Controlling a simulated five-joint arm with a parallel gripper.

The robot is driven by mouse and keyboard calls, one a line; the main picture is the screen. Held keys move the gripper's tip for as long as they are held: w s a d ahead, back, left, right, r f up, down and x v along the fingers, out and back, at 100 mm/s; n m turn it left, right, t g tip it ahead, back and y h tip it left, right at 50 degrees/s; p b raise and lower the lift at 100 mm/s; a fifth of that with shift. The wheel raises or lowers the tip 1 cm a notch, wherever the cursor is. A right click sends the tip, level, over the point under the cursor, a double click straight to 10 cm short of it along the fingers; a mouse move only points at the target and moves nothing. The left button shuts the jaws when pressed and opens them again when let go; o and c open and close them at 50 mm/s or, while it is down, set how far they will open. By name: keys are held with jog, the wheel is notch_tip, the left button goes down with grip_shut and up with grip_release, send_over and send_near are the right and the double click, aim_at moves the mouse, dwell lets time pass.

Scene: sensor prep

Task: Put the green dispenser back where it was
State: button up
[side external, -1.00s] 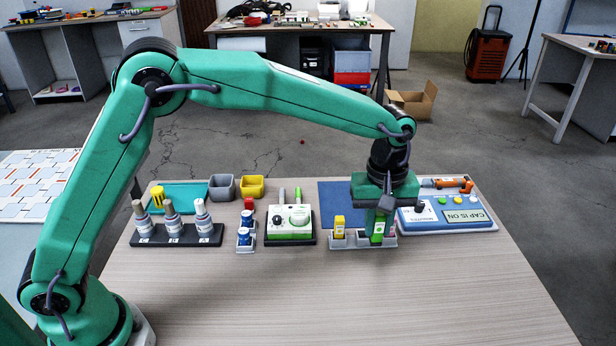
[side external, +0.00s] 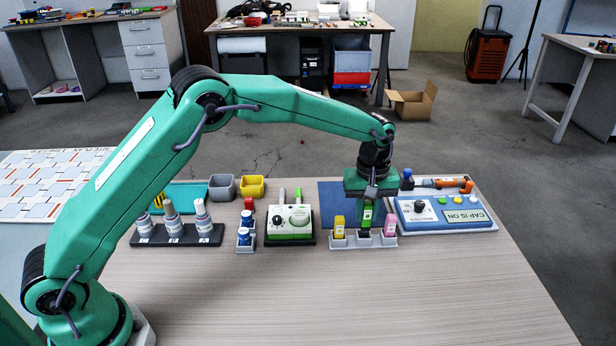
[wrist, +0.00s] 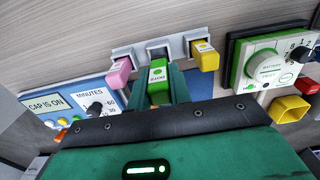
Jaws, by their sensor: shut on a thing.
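My gripper (side external: 369,212) is shut on the green dispenser (side external: 365,217), which also shows between the fingers in the wrist view (wrist: 157,73). The dispenser is roughly upright, above the middle slot of the grey three-slot holder (side external: 338,243). In the wrist view the middle slot (wrist: 158,51) looks dark and empty beside the dispenser's end. A yellow dispenser (side external: 339,226) stands in the holder's left slot and a pink dispenser (side external: 390,225) in its right slot. The fingers hide part of the green dispenser, and its exact height above the slot is hard to tell.
A blue timer panel reading "CAP IS ON" (side external: 465,216) lies right of the holder. A blue mat (side external: 335,195) lies behind it. A green-and-white battery device (side external: 290,222) stands to the left. The table front (side external: 330,290) is clear.

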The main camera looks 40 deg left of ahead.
aim_at(365, 224)
jog(key=shift+f, duration=2)
jog(key=shift+f, duration=0.15)
jog(key=o, duration=0.8)
notch_tip(365, 224, up, 12)
jog(key=shift+f, duration=0.1)
jog(key=shift+r, duration=0.25)
